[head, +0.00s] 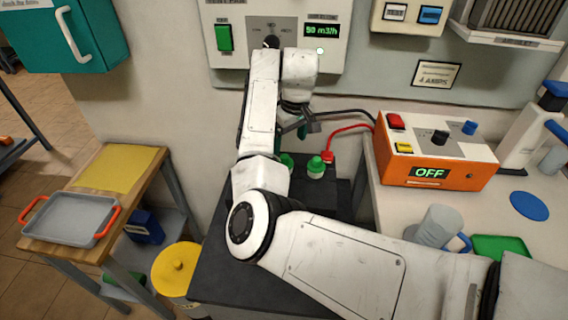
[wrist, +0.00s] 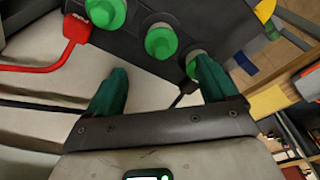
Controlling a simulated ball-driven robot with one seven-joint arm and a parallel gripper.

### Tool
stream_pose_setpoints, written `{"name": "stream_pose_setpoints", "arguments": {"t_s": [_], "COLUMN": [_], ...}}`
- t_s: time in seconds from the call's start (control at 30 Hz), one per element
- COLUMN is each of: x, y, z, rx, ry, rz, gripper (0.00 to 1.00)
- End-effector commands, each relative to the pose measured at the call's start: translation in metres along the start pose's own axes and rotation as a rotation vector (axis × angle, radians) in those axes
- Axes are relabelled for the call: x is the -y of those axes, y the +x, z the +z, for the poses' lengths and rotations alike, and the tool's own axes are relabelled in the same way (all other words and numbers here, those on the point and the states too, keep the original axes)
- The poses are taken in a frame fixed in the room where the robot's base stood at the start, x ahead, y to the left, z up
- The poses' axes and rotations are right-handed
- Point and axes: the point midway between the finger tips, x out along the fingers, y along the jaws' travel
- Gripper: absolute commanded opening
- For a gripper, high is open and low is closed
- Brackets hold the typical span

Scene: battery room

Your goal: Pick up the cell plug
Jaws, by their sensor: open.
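Green cell plugs sit in a row on top of the dark battery (wrist: 130,38). In the wrist view one plug (wrist: 105,12) is at the top, one (wrist: 161,41) is in the middle, and one (wrist: 192,66) is partly hidden by my right finger. The head view shows two plugs (head: 316,168) (head: 287,161) beside my arm. My gripper (wrist: 160,66) is open, its two green fingers wide apart with nothing between them. The middle plug lies just beyond the fingertips, roughly between them. In the head view my gripper (head: 303,127) is partly hidden by my wrist.
A red clamp (wrist: 75,28) with its cable grips the battery near the plugs; a black cable also runs close. An orange charger (head: 435,155) reading OFF stands on the right bench. A grey tray (head: 68,218) lies on the left table, a yellow bin (head: 178,268) below it.

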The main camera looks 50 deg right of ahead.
Motion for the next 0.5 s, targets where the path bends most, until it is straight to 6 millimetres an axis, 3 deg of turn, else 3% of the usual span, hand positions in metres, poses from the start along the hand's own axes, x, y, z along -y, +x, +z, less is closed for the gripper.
{"name": "stream_pose_setpoints", "arguments": {"t_s": [0.5], "x": [0.004], "y": [0.057], "z": [-0.004], "rx": [0.003], "ry": [-0.001], "rz": [-0.001], "gripper": [0.86]}}
